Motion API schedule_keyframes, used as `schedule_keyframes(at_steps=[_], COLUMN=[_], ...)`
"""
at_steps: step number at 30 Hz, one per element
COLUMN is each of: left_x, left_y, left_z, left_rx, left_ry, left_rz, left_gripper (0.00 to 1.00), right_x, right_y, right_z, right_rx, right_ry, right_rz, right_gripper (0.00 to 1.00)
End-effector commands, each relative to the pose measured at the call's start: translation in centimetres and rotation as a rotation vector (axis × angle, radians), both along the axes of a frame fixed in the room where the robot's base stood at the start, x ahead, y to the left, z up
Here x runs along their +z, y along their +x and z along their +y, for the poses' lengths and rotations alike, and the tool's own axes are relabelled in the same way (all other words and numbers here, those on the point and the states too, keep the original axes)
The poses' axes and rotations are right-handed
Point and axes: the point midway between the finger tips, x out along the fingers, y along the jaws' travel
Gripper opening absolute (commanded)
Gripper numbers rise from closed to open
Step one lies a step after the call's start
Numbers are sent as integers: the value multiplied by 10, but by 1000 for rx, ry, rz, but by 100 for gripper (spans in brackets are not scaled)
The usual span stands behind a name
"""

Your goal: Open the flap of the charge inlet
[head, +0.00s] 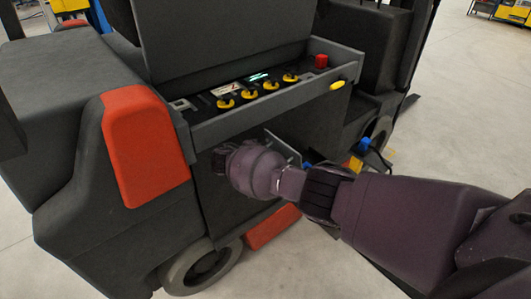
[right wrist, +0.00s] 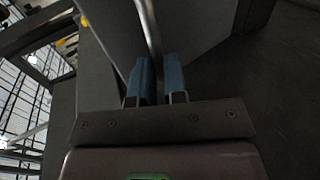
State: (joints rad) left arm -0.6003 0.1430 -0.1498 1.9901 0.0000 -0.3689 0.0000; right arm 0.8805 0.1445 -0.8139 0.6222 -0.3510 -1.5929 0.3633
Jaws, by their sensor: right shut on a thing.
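That gripper is shut on the flap. In the head view only a bit of blue at the right gripper (head: 307,166) shows past my wrist. The inlet behind the flap is hidden. My left gripper is out of view.
A red side panel (head: 145,145) is at the left and a wheel (head: 203,267) below. A blue-and-yellow object (head: 360,155) stands right of the flap.

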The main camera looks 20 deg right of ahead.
Motion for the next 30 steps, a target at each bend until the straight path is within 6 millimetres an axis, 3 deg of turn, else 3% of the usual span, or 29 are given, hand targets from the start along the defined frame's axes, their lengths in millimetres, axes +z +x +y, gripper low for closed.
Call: schedule_keyframes(at_steps=[1, 12, 30], left_x=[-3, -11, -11], left_y=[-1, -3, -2], left_z=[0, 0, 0], left_rx=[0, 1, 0], left_ry=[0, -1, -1], left_rz=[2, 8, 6], left_gripper=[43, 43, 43], right_x=[-11, -24, -27], right_y=[-4, -9, -10], right_z=[-2, 8, 9], right_rx=[-5, -9, -13], right_ry=[7, 5, 2], right_rz=[8, 9, 8], right_gripper=[0, 0, 0])
